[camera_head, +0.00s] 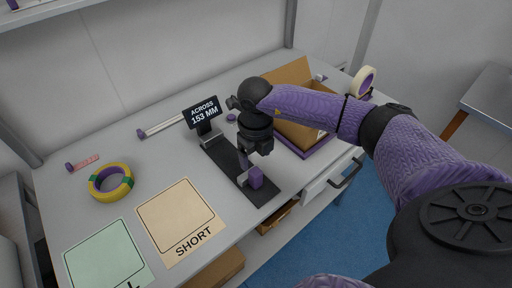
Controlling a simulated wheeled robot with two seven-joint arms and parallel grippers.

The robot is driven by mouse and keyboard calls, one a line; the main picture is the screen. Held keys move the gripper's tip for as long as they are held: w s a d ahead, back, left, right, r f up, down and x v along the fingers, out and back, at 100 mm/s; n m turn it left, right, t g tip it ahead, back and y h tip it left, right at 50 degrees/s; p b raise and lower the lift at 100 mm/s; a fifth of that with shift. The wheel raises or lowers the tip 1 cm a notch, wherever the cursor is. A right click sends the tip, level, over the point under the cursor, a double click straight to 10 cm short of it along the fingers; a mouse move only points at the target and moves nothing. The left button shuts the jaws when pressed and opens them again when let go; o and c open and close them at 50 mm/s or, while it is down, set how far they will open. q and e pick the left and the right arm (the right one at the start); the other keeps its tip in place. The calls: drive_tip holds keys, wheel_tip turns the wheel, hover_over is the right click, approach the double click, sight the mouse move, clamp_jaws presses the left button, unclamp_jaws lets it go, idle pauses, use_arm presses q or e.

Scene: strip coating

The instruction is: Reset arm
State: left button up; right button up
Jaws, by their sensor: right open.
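My right arm comes in from the right, and its gripper (255,157) points down over the dark base plate of a measuring stand (225,161). The jaws are open, but my wrist partly hides them. The stand's black display (204,112) reads "ACROSS 153 MM". My left gripper is not in view.
A "SHORT" mat (179,212) and a green mat (103,258) lie at the front left. A yellow tape roll (111,181) lies behind them. A cardboard box (293,75) stands behind my right arm, near a cream tape roll (362,80). A pale strip (161,128) lies at the back.

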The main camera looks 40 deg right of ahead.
drive_tip(key=shift+r, duration=0.6)
